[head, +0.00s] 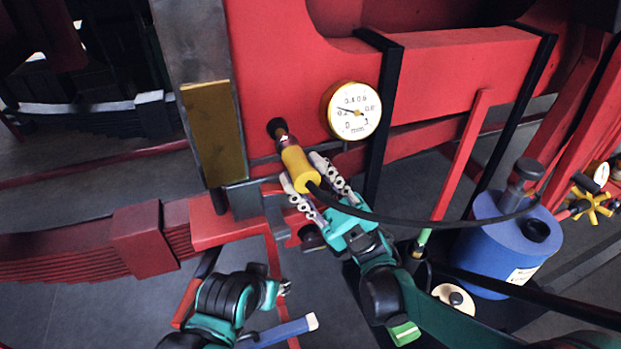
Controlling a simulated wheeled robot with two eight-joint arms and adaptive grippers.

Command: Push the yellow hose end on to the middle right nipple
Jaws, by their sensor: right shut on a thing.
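The yellow hose end (301,171) is a yellow cylinder with a black hose (420,219) running from it to the right. My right gripper (305,176) is shut on it, one finger on each side. Its upper end meets or overlaps the dark nipple (281,131) on the red frame, roughly in line with it. I cannot tell whether it is pushed on or only in front. My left gripper (284,288) is low in the picture, away from the hose end. Its fingers are mostly hidden, so its opening is unclear.
A round dial gauge (353,110) sits on the red frame (290,60) just right of the nipple. A brass-coloured plate (214,130) is to the left. A blue canister (498,245) stands at right beside a yellow valve wheel (592,208). A blue-handled item (285,331) is low down.

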